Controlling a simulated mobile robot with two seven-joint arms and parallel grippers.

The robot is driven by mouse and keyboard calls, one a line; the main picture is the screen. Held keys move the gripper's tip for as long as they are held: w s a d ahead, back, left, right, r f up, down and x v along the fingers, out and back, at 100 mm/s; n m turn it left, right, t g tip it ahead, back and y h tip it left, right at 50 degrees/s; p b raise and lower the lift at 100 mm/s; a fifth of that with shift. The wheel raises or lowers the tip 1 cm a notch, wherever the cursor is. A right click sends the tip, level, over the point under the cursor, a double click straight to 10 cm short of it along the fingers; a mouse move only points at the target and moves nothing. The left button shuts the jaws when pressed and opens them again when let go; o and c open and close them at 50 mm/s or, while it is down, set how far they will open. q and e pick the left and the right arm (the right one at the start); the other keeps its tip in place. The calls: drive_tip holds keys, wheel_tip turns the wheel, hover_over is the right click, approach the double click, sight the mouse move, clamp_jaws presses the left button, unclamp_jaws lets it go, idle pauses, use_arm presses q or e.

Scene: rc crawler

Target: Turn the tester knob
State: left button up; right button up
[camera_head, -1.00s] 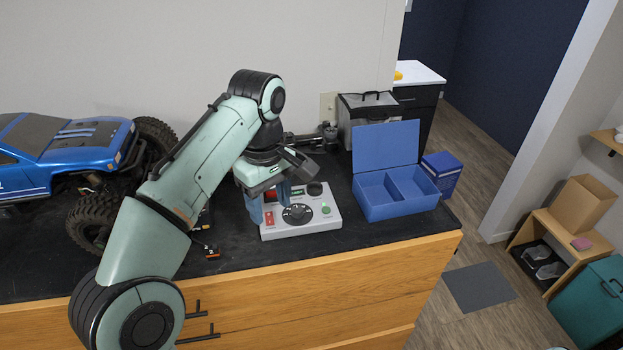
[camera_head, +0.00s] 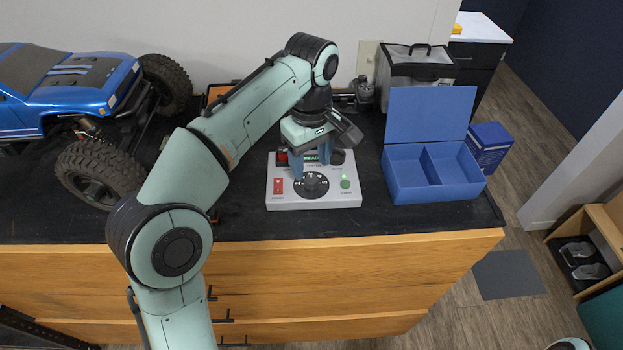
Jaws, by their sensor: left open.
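The tester (camera_head: 290,203) is a light grey box on the black worktop. Its black round knob (camera_head: 312,187) sits at the middle of the front part. My left gripper (camera_head: 311,165) is above the tester with blue fingers pointing down, open, just behind the knob. One finger tip is near the knob's back left edge; I cannot tell whether it touches. My right gripper is not in view.
A blue open two-compartment box (camera_head: 431,192) stands right of the tester. A blue RC crawler (camera_head: 75,95) with big tires is at left. A grey case (camera_head: 418,72) and a small blue box (camera_head: 489,147) are behind and right. The worktop front edge is clear.

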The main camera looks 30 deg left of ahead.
sight(311, 179)
use_arm(q)
drive_tip(key=shift+w+f+b, duration=0.1)
drive_tip(key=shift+f+b, duration=0.4)
drive_tip(key=shift+f, duration=1.75)
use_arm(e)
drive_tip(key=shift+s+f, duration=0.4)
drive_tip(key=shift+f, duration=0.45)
use_arm(q)
clamp_jaws()
drive_tip(key=shift+r+n+p, duration=0.1)
drive_tip(key=shift+n+p, duration=0.35)
drive_tip(key=shift+n, duration=1.55)
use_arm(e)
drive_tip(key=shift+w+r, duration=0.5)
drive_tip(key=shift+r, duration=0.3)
use_arm(q)
unclamp_jaws()
